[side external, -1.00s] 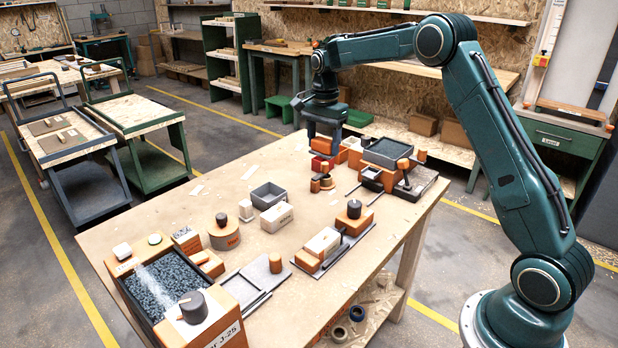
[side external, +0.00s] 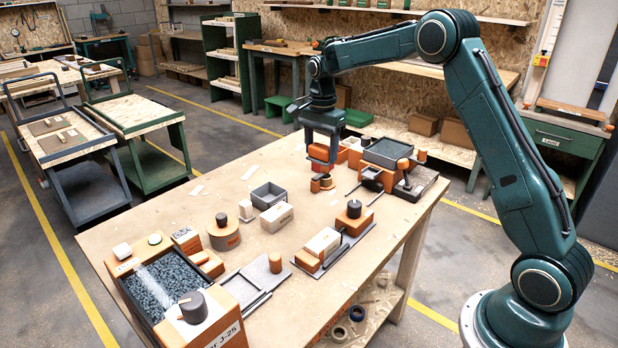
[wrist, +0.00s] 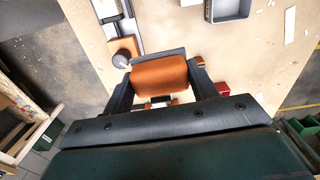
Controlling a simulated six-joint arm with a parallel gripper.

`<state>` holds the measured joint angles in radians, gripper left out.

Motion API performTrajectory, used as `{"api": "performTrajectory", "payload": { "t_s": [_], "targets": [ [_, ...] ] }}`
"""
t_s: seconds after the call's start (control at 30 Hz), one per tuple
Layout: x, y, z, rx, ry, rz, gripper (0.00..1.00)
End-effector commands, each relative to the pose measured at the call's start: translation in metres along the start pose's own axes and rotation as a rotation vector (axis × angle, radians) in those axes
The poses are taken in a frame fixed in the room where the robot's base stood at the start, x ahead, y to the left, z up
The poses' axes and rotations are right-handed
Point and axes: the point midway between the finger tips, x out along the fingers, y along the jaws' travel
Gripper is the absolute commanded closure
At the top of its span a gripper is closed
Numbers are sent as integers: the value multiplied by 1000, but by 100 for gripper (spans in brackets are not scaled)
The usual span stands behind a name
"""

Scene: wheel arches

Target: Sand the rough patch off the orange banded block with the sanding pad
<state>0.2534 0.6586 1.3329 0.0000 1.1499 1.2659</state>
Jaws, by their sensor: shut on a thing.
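My gripper (side external: 320,148) is shut on an orange rounded piece (wrist: 160,76) with a grey flat edge, which looks like the sanding pad. In the wrist view it sits between both fingers of my gripper (wrist: 160,82). In the side view it hangs over the back part of the table, and I cannot tell whether it touches anything below.
A grey open box (side external: 268,192) and a white block (side external: 277,216) stand mid-table. A grey bin (side external: 388,152) stands at the back right. A crate of dark granules (side external: 165,290) is front left. A red block (wrist: 222,88) lies beside the right finger.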

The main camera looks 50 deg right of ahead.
Motion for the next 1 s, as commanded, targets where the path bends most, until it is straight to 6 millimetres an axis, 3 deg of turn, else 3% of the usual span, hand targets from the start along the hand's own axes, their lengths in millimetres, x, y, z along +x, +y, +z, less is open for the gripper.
{"api": "performTrajectory", "payload": {
  "t_s": [0.27,0.6,0.8,1.0],
  "targets": [
    [19,22,44,-4,-1,3,60],
    [45,63,98,-3,0,1,60],
    [55,83,118,-3,0,0,60],
    [59,91,124,-1,0,-1,60]
  ]
}}
